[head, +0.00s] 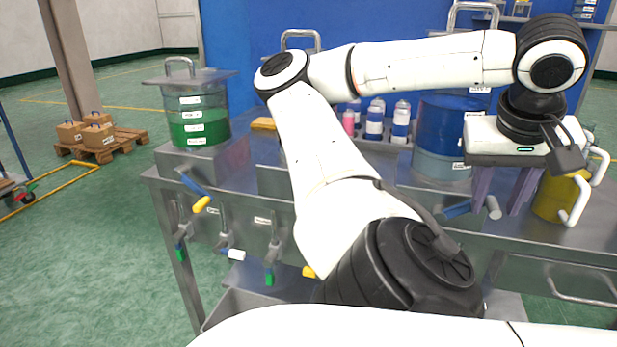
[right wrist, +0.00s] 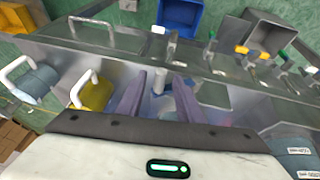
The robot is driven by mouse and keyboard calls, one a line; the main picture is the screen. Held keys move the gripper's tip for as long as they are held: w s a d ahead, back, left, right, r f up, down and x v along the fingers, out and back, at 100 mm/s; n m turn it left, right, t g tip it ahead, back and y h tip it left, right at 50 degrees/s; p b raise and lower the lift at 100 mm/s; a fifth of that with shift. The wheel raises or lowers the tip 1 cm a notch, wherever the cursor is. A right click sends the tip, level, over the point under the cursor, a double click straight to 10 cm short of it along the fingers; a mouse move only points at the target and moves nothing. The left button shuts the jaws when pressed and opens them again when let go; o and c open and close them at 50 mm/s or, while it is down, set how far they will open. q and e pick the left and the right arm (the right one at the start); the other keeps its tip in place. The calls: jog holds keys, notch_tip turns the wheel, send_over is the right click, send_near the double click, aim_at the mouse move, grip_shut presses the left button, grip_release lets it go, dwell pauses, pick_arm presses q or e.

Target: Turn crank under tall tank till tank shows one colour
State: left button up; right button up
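The tall tank (head: 448,130) stands at the right of the bench in the head view. It shows dark blue above and a pale grey-blue layer at the bottom. The crank below it has a blue arm (head: 457,210) and a grey handle (head: 493,208). My right gripper (head: 499,208) points down at the handle, with purple fingers spread. In the right wrist view, the fingers of the gripper (right wrist: 158,84) stand on either side of the grey handle (right wrist: 159,76), with visible gaps. My left gripper is out of view.
A shorter tank with green liquid (head: 196,126) stands at the left, with a yellow-handled crank (head: 201,204) below. Several valves line the bench front. A yellow container (head: 560,196) with white handles stands close right of my right gripper. Bottles (head: 374,122) stand behind my arm.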

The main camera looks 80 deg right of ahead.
jog(key=p+v, duration=0.2)
jog(key=v, duration=0.5)
jog(key=shift+r+p, duration=0.3)
jog(key=shift+r, duration=0.05)
jog(key=shift+a, duration=0.1)
